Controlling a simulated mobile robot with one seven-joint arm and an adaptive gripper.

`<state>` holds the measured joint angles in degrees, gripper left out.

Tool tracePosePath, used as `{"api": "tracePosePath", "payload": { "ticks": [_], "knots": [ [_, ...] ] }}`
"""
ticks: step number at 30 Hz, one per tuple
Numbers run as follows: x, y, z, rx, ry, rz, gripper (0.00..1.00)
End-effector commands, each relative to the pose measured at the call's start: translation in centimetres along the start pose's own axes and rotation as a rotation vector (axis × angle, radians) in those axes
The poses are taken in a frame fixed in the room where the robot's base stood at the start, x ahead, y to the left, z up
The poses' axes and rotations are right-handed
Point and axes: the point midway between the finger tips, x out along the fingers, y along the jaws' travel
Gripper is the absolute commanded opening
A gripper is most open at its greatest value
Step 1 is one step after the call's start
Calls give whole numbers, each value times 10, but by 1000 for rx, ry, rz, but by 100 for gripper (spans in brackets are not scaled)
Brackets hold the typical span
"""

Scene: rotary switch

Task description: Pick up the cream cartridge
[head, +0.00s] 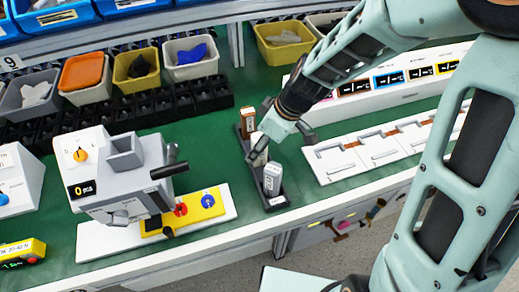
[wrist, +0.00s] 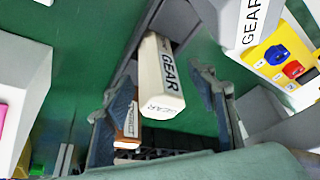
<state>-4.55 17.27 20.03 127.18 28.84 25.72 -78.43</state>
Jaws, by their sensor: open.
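The cream cartridge (wrist: 160,82), marked GEAR, stands in a dark narrow rack (head: 278,202). In the wrist view it lies between the two fingers of my gripper (wrist: 164,98). The fingers are open, with a visible gap on the right side; contact on the left is unclear. In the head view my gripper (head: 277,128) is over the middle of the rack and hides much of the cream cartridge (head: 260,157).
A grey machine (head: 115,180) with a dial stands left of the rack, beside a yellow panel (head: 208,205) with red and blue knobs. A white slotted panel (head: 375,150) lies to the right. Several bins line the back. Green table top shows around the rack.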

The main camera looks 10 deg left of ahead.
Motion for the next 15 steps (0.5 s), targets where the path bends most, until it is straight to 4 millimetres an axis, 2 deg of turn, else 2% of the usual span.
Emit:
{"api": "tracePosePath", "payload": {
  "ticks": [4, 15],
  "knots": [
    [0, 0, 0, 0, 0, 1, 52],
    [-1, 0, 0, 0, 0, 1, 11]
  ]
}}
